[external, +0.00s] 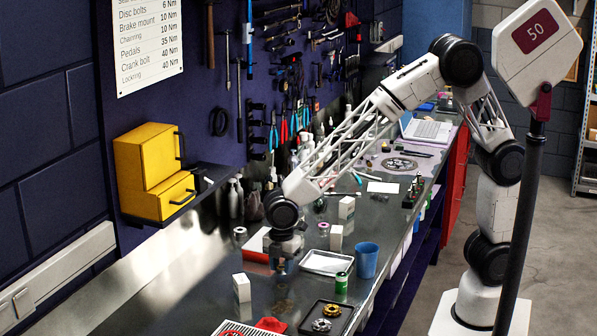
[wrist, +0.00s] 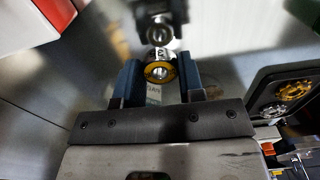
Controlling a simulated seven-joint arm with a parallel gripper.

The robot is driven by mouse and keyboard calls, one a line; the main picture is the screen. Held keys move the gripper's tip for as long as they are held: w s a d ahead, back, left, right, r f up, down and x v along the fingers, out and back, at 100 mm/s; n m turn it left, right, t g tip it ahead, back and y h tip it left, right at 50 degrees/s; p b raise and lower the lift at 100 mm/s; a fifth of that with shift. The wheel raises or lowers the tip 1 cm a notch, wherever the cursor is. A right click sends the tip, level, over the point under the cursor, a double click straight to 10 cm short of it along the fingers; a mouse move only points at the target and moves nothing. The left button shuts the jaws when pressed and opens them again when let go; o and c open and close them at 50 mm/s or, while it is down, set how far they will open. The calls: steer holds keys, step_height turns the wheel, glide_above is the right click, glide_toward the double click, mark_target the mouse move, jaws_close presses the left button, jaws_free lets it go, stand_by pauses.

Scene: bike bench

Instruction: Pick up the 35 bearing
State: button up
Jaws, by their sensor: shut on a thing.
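In the wrist view a small metal bearing with a gold-yellow rim (wrist: 149,73) sits between the two dark blue fingers of my gripper (wrist: 159,73). The fingers are shut on it, one on each side, and its bore faces the camera. In the external view my gripper (external: 280,266) points down, apparently a little above the steel bench (external: 205,295). The bearing is too small there to make out clearly.
Around my gripper stand a white box (external: 242,289), a white tray (external: 327,262), a blue cup (external: 367,261) and a green can (external: 341,284). A black tray (external: 304,325) with gold and silver toothed parts lies at the front. Bare bench lies to the left.

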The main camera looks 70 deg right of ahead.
step_height(320, 180, up, 8)
steer(key=shift+f, duration=0.15)
steer(key=shift+w, duration=0.1)
stand_by(0.7)
